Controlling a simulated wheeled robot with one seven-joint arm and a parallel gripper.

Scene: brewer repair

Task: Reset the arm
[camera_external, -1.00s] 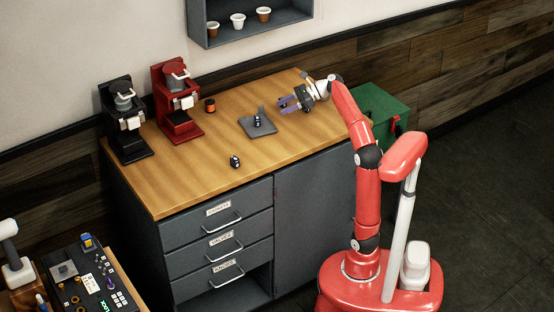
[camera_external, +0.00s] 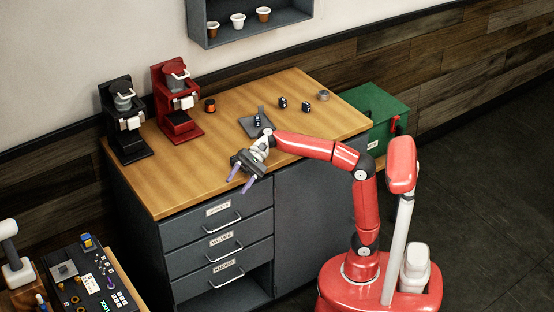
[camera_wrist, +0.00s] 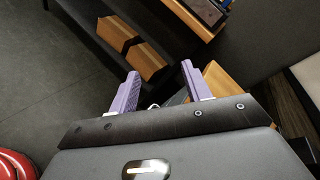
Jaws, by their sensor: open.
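My gripper (camera_external: 240,181) is open, with purple fingers pointing down and left, over the front edge of the wooden counter (camera_external: 185,190) above the drawers. It looks empty. In the wrist view both fingers of my gripper (camera_wrist: 160,72) show apart, with no object held between them. My red arm reaches across the counter's right part from my base at right.
A black brewer (camera_external: 125,120) and a red brewer (camera_external: 177,105) stand at the back left. A grey tray (camera_external: 248,129) holds a small dark part. Two dark parts (camera_external: 282,103) (camera_external: 306,106) and a metal ring (camera_external: 322,95) lie right. A green box (camera_external: 385,110) stands beside the counter.

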